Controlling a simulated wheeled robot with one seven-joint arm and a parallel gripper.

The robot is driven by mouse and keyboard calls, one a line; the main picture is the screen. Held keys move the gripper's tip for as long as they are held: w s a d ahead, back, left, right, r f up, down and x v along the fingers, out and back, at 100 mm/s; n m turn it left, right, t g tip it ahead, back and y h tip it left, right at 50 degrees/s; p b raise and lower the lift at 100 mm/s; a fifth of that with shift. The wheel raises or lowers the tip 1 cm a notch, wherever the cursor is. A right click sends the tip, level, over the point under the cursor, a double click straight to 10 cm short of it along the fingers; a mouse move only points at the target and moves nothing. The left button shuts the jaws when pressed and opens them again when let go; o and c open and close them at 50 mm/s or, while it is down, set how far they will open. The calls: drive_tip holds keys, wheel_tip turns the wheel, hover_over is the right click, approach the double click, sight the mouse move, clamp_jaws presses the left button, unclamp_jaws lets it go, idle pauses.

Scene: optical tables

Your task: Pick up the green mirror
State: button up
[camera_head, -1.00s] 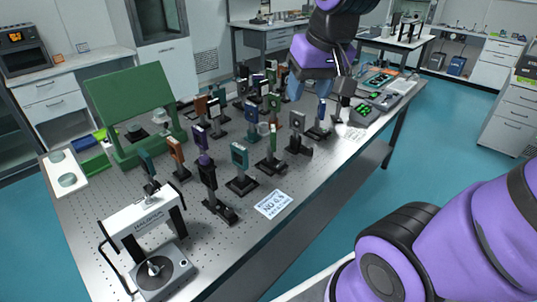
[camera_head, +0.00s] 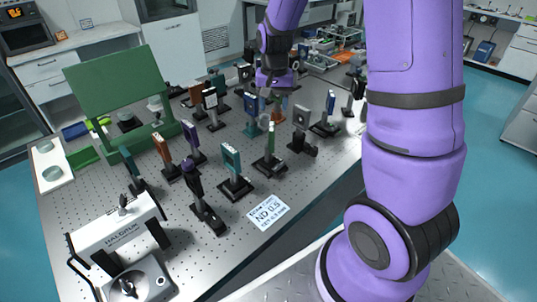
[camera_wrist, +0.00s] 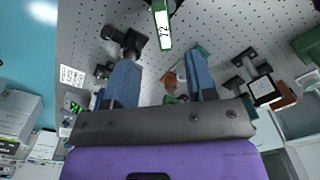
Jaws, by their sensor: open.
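A thin green upright piece (camera_head: 270,138), seen nearly edge-on, stands on a black base near the middle of the optical table; it looks like the green mirror. In the wrist view a green-edged piece with a white label reading 22 (camera_wrist: 163,27) stands just beyond the fingertips; I take it for the same one. My gripper (camera_wrist: 163,62) is open, with blue fingers spread wide and nothing held. In the head view my gripper (camera_head: 262,100) hangs low over the table, behind the green piece; its fingers are hard to make out among the mounts.
A teal mount (camera_head: 231,160) stands left of the green piece, and a grey mount (camera_head: 301,121) right of it. An orange-brown part (camera_wrist: 170,80) shows between my fingers. Several mounts crowd the table (camera_head: 75,225). A green board (camera_head: 118,85) stands at back left.

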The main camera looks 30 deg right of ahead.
sight(271, 127)
drive_tip(key=shift+w+d+f, duration=0.15)
drive_tip(key=shift+w+f, duration=0.05)
drive_tip(key=shift+f, duration=0.2)
wheel_tip(271, 127, down, 5)
drive_tip(key=shift+f, duration=0.1)
drive_tip(key=shift+s+a+f, duration=0.1)
drive_tip(key=shift+a+f, duration=0.1)
drive_tip(key=shift+f, duration=1.15)
drive_tip(key=shift+s+a+f, duration=0.1)
drive_tip(key=shift+a+f, duration=0.1)
drive_tip(key=shift+f, duration=1.15)
drive_tip(key=shift+w, duration=0.1)
clamp_jaws()
